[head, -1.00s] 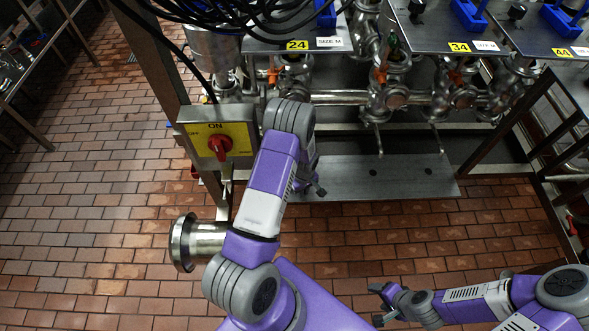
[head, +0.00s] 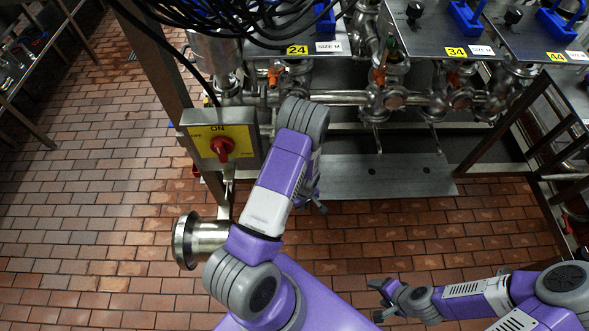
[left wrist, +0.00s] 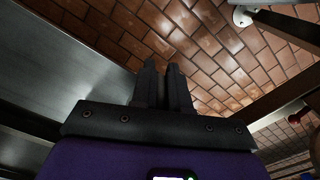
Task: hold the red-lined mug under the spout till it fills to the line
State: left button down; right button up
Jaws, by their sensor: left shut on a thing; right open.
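My left arm reaches toward the steel pipework in the head view. Its gripper (head: 319,204) shows only in part beyond the forearm, beside the grey plate. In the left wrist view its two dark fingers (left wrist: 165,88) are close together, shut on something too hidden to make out. I cannot see the red-lined mug or any fill line in either view. Thin steel pipe ends (head: 378,143) hang below the valves; I cannot tell which is the spout. My right gripper (head: 380,302) is open and empty over the floor at the lower right.
A yellow switch box with a red knob (head: 222,147) stands close left of my left arm. A large steel pipe end (head: 187,241) juts out below it. A grey metal plate (head: 385,178) lies under the valves. Tiled floor (head: 90,240) is open at left.

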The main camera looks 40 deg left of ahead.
pick_arm(q)
jog(key=shift+s+d+r+p, duration=0.65)
jog(key=shift+s+d+r, duration=0.05)
jog(key=shift+s, duration=0.15)
jog(key=shift+s+d+r+p, duration=0.6)
jog(key=shift+s+d+r, duration=0.1)
jog(key=shift+s, duration=0.1)
jog(key=shift+f, duration=0.1)
